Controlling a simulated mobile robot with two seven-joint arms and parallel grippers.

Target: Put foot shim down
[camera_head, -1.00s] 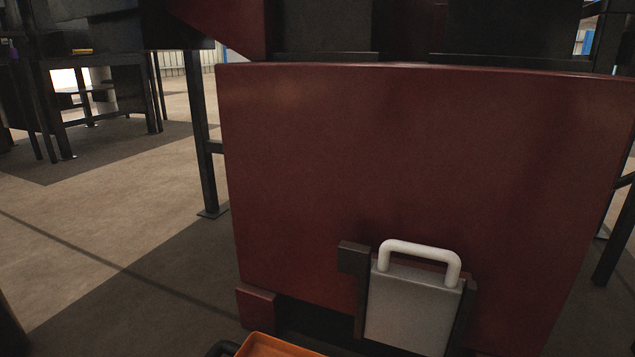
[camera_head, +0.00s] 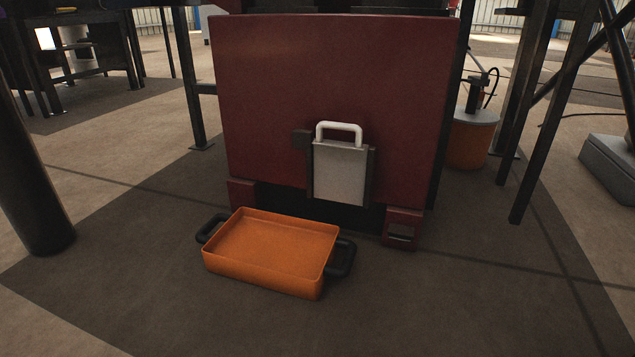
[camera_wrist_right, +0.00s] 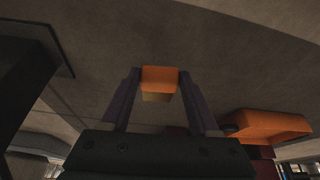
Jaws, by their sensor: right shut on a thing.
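The foot shim (camera_wrist_right: 160,78) is a small block with an orange face and a tan lower part. In the right wrist view it sits between the two fingertips of my right gripper (camera_wrist_right: 159,86), which is shut on it. Dark grey floor shows behind the shim, with no contact visible between them. The shim and my right gripper do not show in the head view. My left gripper is in neither view.
An orange tray (camera_head: 270,243) with black handles lies on the floor before the red press body (camera_head: 335,90); it also shows in the wrist view (camera_wrist_right: 272,124). A grey plate (camera_head: 340,172) with a white handle is on the press front. Floor left and right of the tray is clear.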

